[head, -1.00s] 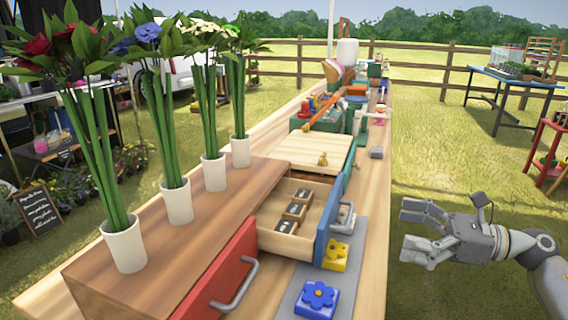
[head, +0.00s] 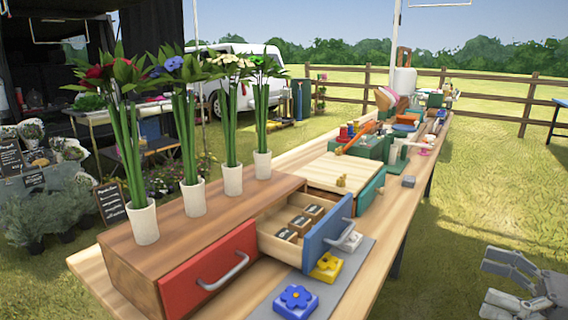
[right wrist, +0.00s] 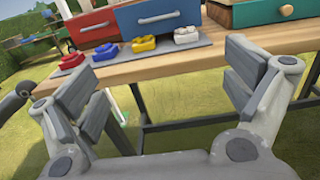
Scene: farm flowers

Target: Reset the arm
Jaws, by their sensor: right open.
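My right gripper (head: 503,282) is at the lower right of the head view, off the table's right side, with its fingers apart and nothing between them. It also shows in the right wrist view (right wrist: 165,95), open and empty, facing the table's front edge with the drawers beyond. My left gripper is in neither current view.
The wooden table (head: 412,207) bears a drawer box with a red drawer (head: 208,270) and a pulled-out blue drawer (head: 328,236) holding small dark-topped boxes. Several flower vases (head: 145,222) stand on it. Blue (head: 296,300) and yellow (head: 326,266) flower blocks lie in front.

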